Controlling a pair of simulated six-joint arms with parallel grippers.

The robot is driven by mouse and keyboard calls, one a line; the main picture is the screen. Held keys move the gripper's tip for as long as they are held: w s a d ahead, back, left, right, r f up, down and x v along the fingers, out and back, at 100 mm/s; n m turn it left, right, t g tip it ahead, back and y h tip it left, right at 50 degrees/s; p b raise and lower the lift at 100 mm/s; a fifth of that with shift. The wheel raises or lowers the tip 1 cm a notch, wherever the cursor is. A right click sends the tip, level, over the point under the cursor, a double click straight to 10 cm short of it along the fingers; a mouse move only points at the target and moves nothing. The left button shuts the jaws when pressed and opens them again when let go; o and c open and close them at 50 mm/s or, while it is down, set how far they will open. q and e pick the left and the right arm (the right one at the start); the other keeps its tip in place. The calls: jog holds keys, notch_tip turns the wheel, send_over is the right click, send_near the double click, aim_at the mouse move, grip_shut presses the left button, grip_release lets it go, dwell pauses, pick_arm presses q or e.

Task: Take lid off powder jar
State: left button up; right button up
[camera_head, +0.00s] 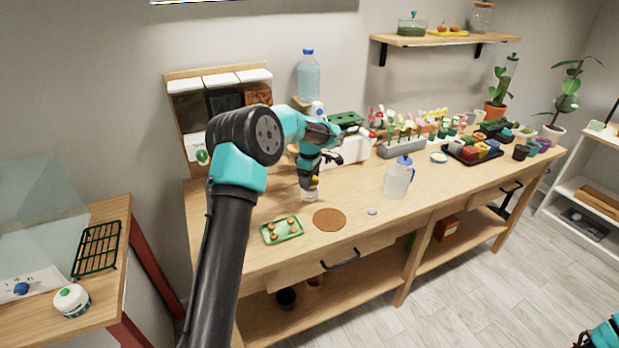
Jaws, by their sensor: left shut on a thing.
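A small pale jar (309,195), which looks like the powder jar, stands upright on the wooden workbench behind the brown round mat. My left gripper (312,183) points down over it and is shut on its top, where the lid sits. The fingers hide most of the lid, and I cannot tell whether it is apart from the jar. A part of my right arm, probably its gripper (598,336), shows at the bottom right corner, far from the bench and cut off by the frame.
A green tray (282,231) with small brown pieces, a brown round mat (329,219), a grey pebble (372,211) and a blue-lidded jug (398,178) are near the jar. Planters and pots (401,147) fill the bench's right part. The front strip beyond the jug is clear.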

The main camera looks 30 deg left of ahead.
pick_arm(q)
jog(key=s+d+r, duration=0.1)
jog(key=s+d, duration=0.6)
jog(key=s, duration=0.5)
jog(key=shift+d+r, duration=0.2)
jog(key=shift+f, duration=0.1)
